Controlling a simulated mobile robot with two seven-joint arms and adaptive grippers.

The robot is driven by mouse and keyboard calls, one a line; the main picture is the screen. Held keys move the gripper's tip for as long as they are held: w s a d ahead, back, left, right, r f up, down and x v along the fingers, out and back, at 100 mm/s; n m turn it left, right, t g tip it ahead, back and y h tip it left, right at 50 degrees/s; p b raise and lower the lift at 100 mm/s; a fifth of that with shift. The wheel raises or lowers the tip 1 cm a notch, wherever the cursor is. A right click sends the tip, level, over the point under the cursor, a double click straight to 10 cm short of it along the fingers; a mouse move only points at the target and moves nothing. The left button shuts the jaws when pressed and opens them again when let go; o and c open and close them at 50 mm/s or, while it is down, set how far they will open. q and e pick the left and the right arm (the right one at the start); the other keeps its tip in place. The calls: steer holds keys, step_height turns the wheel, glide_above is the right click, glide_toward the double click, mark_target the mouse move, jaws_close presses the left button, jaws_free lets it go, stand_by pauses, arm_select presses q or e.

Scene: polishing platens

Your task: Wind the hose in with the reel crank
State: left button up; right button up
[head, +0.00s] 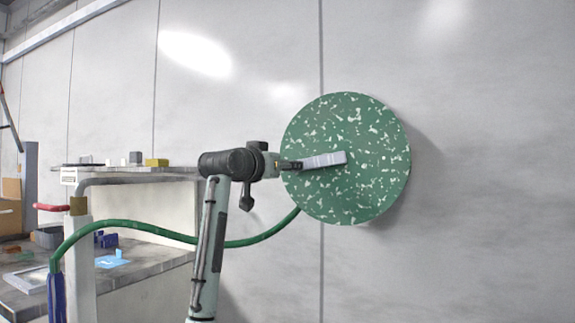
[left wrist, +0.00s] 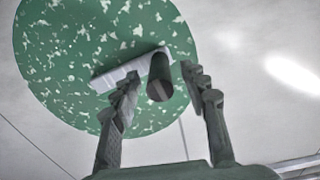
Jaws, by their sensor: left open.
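The hose reel (head: 375,135) is a round green disc with white flecks on the wall. A pale grey crank arm (head: 326,160) lies across its face, and also shows in the left wrist view (left wrist: 115,74). A dark cylindrical crank handle (left wrist: 160,77) sticks out from the crank arm. My left gripper (left wrist: 162,82) is open, with one finger on each side of the handle; I cannot tell whether they touch it. In the head view my left gripper (head: 288,166) is at the crank arm's left end. The green hose (head: 150,229) hangs from the reel to the lower left, passing behind my arm. My right gripper is not in view.
A shelf (head: 135,174) with small blocks, including a yellow one (head: 156,162), stands at the left. A lower bench (head: 150,262) holds several small items. A pale post (head: 80,255) with a red handle (head: 50,207) stands by the hose. The wall right of the reel is clear.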

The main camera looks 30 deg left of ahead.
arm_select(q)
steer(key=shift+w, duration=0.65)
jaws_close()
